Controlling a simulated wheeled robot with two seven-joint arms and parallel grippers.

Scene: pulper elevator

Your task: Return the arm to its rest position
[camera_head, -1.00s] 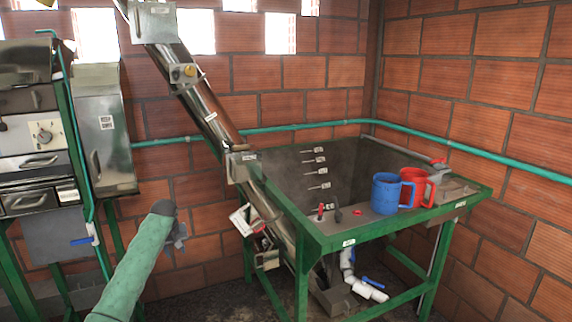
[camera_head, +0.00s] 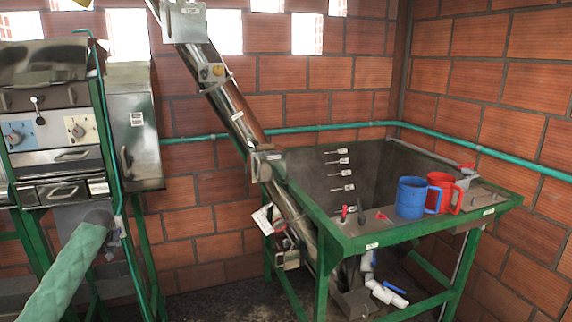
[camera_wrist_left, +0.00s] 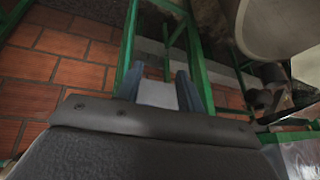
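My left arm, in a green sleeve, comes in from the lower left of the head view. My left gripper (camera_head: 120,228) is small and partly hidden there, in front of the green frame of the steel cabinet. In the left wrist view its two grey fingers (camera_wrist_left: 158,92) stand apart. A pale patch shows between them, and I cannot tell how far behind them it lies. My right arm and gripper are not in view.
A steel control cabinet (camera_head: 62,160) with knobs stands at the left. An inclined steel elevator tube (camera_head: 228,105) runs down to a green-framed tank (camera_head: 372,243). A blue jug (camera_head: 411,198) and a red jug (camera_head: 446,190) stand on its rim. Brick walls enclose the corner.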

